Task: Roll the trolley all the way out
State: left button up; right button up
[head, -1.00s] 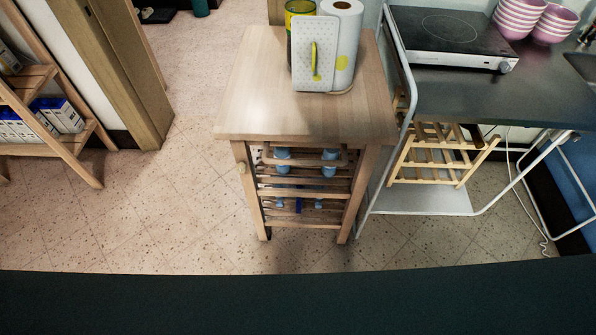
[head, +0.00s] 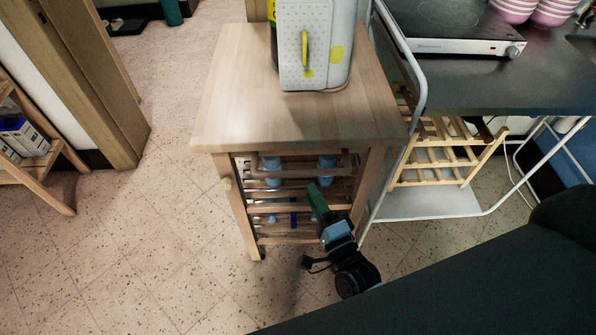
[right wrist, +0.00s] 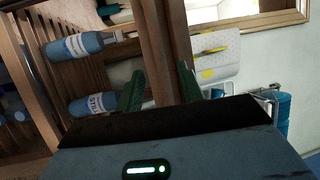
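The trolley is a wooden cart with a pale top (head: 290,120) and slatted shelves holding blue bottles (head: 271,170). It stands left of the metal-framed counter. My right gripper (head: 318,192) is low in front of the trolley's open front, by the shelves. In the right wrist view its green fingers (right wrist: 160,85) are apart, with wooden bars of the trolley (right wrist: 165,45) showing beyond and between them. I cannot tell whether the fingers touch or straddle a bar. Labelled bottles (right wrist: 80,46) lie on the slats to the left there. My left gripper is not in view.
The counter (head: 470,85) with a hob (head: 450,30) and wooden rack (head: 435,150) is close on the right. The floor (head: 170,230) left and front is clear.

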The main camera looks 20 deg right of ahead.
aim_at(301, 171)
jog(key=x, duration=0.7)
jog(key=shift+w+p, duration=0.15)
jog(key=shift+p, duration=0.15)
jog(key=shift+c, duration=0.5)
grip_shut()
